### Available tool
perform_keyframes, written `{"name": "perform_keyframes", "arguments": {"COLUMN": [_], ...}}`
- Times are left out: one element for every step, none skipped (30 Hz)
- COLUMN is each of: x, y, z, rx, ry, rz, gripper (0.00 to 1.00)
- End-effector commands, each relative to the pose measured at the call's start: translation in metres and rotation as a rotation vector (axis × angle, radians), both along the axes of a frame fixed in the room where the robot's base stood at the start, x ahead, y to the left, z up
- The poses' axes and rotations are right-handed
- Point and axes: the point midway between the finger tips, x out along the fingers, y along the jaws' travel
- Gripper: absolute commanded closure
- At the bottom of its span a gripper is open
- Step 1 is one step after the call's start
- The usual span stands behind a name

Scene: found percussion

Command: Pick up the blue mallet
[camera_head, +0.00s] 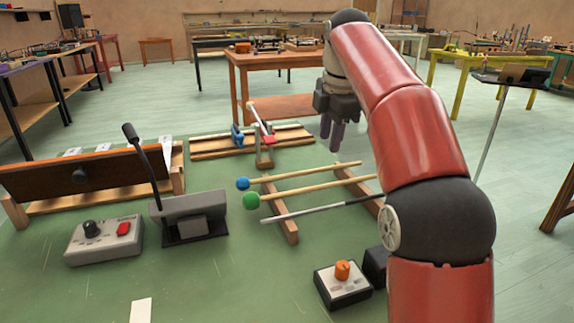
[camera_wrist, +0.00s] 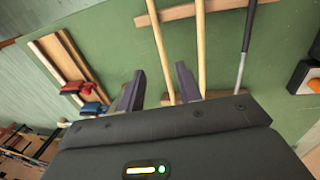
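The blue mallet has a round blue head (camera_head: 243,183) and a long light wooden handle (camera_head: 305,173) that lies across two wooden rails. Beside it lies a mallet with a green head (camera_head: 251,201) and a similar handle. My gripper (camera_head: 332,132) hangs above the far end of the rack, pointing down. In the wrist view its two dark fingers (camera_wrist: 158,88) are apart, with a wooden handle (camera_wrist: 158,40) showing in the gap between them, below the fingers. A second handle (camera_wrist: 201,45) is just right of the right finger. The mallet heads are outside the wrist view.
A metal rod (camera_head: 320,207) lies on the rails (camera_head: 281,220) nearest me. A grey box with a red button (camera_head: 104,241), a microphone stand (camera_head: 188,213) and a small box with an orange knob (camera_head: 342,283) stand on the green table (camera_head: 230,275). A wooden frame with red and blue parts (camera_head: 210,150) is at the back.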

Motion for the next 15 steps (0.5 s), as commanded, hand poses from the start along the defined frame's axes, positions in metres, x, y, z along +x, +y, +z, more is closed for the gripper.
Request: {"name": "perform_keyframes", "arguments": {"x": [0.0, 0.001, 0.001, 0.001, 0.002, 0.003, 0.003, 0.003, 0.003, 0.002, 0.002, 0.001, 0.0, -0.001, -0.001], "y": [0.001, 0.001, 0.001, 0.001, 0.002, 0.002, 0.003, 0.003, 0.004, 0.006, 0.007, 0.009, 0.01, 0.011, 0.013], "z": [-0.003, -0.006, -0.01, -0.014, -0.017, -0.022, -0.025, -0.029, -0.033, -0.037, -0.041, -0.048, -0.053, -0.057, -0.063], "rx": [-0.001, -0.001, 0.0, -0.001, -0.001, -0.001, -0.001, -0.001, 0.0, 0.0, -0.001, 0.0, -0.001, -0.001, 0.0], "ry": [0.001, 0.001, 0.002, 0.003, 0.002, 0.002, 0.002, 0.002, 0.002, 0.002, 0.002, 0.003, 0.002, 0.003, 0.002], "rz": [0.002, 0.003, 0.003, 0.003, 0.003, 0.003, 0.002, 0.002, 0.003, 0.003, 0.004, 0.004, 0.004, 0.003, 0.003], "gripper": [0.65, 0.65, 0.65, 0.65, 0.65, 0.65, 0.65, 0.65, 0.65, 0.65, 0.65, 0.65, 0.65, 0.65, 0.65]}}
